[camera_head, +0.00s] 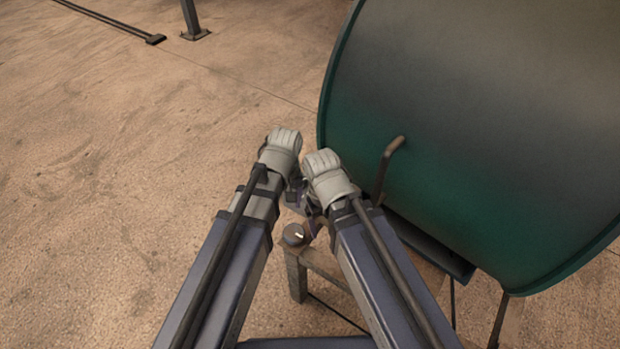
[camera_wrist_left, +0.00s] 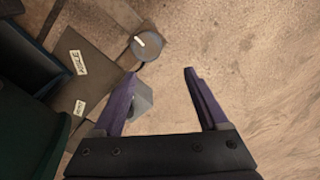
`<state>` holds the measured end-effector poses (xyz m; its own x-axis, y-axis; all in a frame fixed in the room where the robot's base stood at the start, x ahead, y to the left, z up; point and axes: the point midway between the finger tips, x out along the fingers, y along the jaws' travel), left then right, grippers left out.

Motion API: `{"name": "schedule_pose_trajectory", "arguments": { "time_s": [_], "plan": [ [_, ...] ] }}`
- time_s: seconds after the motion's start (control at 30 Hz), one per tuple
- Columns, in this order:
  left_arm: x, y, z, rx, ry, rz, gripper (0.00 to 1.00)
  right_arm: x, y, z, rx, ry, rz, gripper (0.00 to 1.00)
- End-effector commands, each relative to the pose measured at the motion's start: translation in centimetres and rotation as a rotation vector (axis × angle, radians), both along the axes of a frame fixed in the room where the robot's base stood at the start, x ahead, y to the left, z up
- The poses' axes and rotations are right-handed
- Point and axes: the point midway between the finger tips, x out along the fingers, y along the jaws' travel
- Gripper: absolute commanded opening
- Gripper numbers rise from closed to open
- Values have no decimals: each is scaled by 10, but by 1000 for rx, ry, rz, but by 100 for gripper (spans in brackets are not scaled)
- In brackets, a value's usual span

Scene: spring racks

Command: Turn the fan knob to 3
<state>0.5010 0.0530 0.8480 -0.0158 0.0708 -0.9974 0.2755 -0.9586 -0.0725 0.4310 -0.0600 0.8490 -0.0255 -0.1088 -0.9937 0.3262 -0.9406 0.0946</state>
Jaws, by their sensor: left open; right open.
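A round dark knob with a white pointer mark (camera_head: 294,234) sits on the end of a brown stand in the head view. It also shows in the left wrist view (camera_wrist_left: 146,46), just beyond the fingertips and nearer the left finger. I cannot read any number at the knob. The right one's jaws are open.
A large dark green drum (camera_head: 450,150) fills the right side, with a bent brown handle (camera_head: 388,165) on its near face. A dark plate with two small labels (camera_wrist_left: 85,85) lies beside the knob in the wrist view.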

Motion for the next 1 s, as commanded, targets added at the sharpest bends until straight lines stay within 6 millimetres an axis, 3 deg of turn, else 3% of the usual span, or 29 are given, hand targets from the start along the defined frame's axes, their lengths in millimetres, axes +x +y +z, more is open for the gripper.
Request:
{"name": "schedule_pose_trajectory", "arguments": {
  "time_s": [0.03,0.33,0.7,1.0],
  "plan": [
    [29,-2,-18,-7,-13,150,77,0,0,-18,0,0,0,87],
    [130,2,-62,-54,-65,1029,77,0,0,-61,0,0,1,87],
    [191,-40,-65,-39,-73,1690,77,0,0,-65,0,0,0,87],
    [200,-49,-67,-34,-75,1843,77,0,0,-66,0,0,0,87]
  ]
}}
